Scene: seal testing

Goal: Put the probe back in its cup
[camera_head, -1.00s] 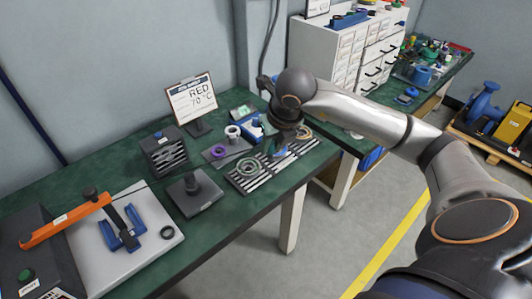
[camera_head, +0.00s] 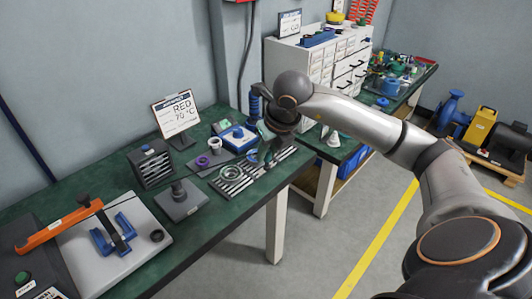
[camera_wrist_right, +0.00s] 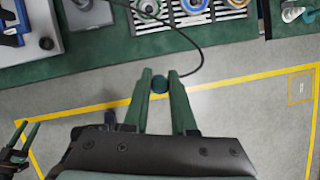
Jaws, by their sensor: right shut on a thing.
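My right gripper (camera_wrist_right: 160,82) is shut on the probe (camera_wrist_right: 159,85), a small dark teal round piece between its fingertips, with a thin black cable running from it. In the head view my right gripper (camera_head: 267,150) hangs by the slotted rack, and its wrist hides part of the bench behind it. My left gripper (camera_wrist_right: 24,133) shows at the left edge of the right wrist view, fingers apart and empty. A white cup-like piece (camera_head: 215,144) stands behind the rack; I cannot tell whether it is the probe's cup.
Open floor (camera_head: 315,250) lies in front.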

